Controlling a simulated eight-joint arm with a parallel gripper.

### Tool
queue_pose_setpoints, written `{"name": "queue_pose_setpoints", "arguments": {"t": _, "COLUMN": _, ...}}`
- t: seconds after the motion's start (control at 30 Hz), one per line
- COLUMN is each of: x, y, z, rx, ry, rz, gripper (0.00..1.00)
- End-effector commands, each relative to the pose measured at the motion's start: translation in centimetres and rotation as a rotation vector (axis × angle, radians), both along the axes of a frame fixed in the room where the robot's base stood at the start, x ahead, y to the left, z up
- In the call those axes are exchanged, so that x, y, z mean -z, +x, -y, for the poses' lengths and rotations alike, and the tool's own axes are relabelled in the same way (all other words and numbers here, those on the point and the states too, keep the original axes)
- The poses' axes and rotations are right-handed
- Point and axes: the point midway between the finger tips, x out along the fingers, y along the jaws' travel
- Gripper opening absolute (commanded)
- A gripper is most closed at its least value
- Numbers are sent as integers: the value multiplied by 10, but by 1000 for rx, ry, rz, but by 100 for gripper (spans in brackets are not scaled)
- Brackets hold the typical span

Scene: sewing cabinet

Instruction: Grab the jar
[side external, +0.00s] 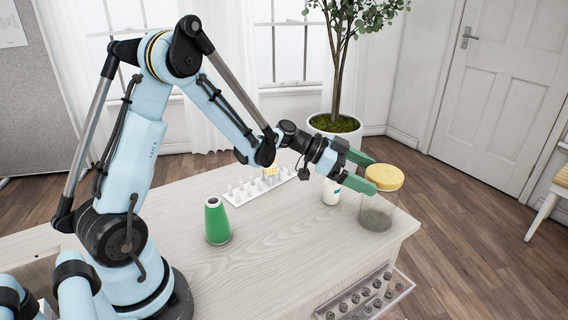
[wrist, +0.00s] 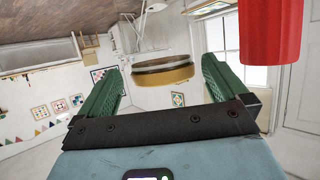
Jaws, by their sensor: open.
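The jar (side external: 377,218) is clear glass with dark grains at the bottom and a yellow lid (side external: 384,178). It stands upright near the right end of the table (side external: 280,245). My gripper (side external: 371,173) is open at lid height, its green fingers reaching to the jar's upper part from the left. In the wrist view my gripper (wrist: 160,66) has one finger on each side of the jar's lid (wrist: 163,70), with a visible gap on both sides. The glass body is hard to make out there.
A white bottle (side external: 331,191) stands just left of the jar, beneath my gripper. A green spool (side external: 216,221) and a white pegged rack (side external: 260,186) are farther left. A red cylinder (wrist: 270,30) shows at upper right in the wrist view. The table edge lies close right of the jar.

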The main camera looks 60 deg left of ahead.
Motion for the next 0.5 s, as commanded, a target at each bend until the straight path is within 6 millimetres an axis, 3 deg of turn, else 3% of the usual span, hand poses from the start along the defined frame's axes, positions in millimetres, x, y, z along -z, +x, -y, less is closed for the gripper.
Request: {"name": "queue_pose_setpoints", "arguments": {"t": 0.5, "x": 26, "y": 33, "z": 33, "rx": 1, "ry": 0, "rz": -2, "gripper": 100}}
